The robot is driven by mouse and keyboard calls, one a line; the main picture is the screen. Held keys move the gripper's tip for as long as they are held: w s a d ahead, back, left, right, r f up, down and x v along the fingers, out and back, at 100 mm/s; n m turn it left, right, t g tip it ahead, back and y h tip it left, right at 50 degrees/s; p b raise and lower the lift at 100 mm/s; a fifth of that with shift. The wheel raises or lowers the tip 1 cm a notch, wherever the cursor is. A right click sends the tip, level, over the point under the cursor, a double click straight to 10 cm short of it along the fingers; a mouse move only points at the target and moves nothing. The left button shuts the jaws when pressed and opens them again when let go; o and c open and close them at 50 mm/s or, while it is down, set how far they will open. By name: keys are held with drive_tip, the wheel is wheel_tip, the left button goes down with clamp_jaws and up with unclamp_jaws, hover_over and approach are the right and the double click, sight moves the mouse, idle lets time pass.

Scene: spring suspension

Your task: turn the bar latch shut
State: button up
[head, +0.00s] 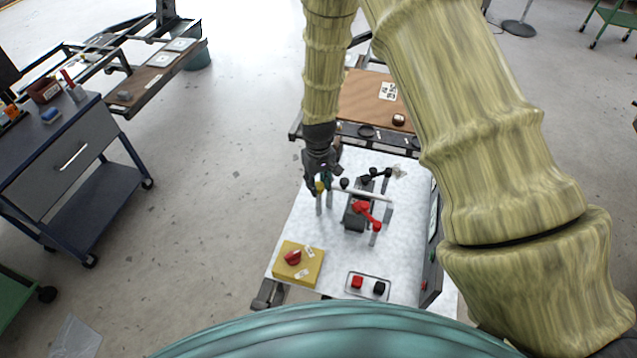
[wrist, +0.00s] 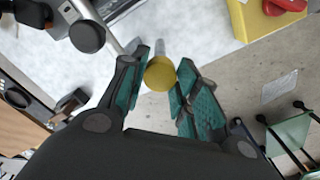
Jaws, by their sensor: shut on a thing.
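A pale bar (head: 362,194), which looks like the bar latch, lies across the fixture on the white table. Its left end is close to my gripper. The bar also shows at the upper left of the wrist view (wrist: 98,22), running toward my left finger. A yellow round cap (head: 319,187) tops a thin upright post left of the bar. My gripper (head: 318,184) is down at this cap. In the wrist view, the cap (wrist: 160,74) sits between the teal-padded fingers, which are shut on it. Whether the cap joins the bar is hidden.
A red lever (head: 364,208) and a dark block (head: 354,220) stand close to the right. A tray (head: 369,286) holds a red and a black button. Bare table lies between.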

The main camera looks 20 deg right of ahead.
sight(319, 185)
idle(0.3)
drive_tip(key=o, duration=1)
wheel_tip(319, 185, up, 12)
drive_tip(key=shift+f, duration=0.1)
idle(0.6)
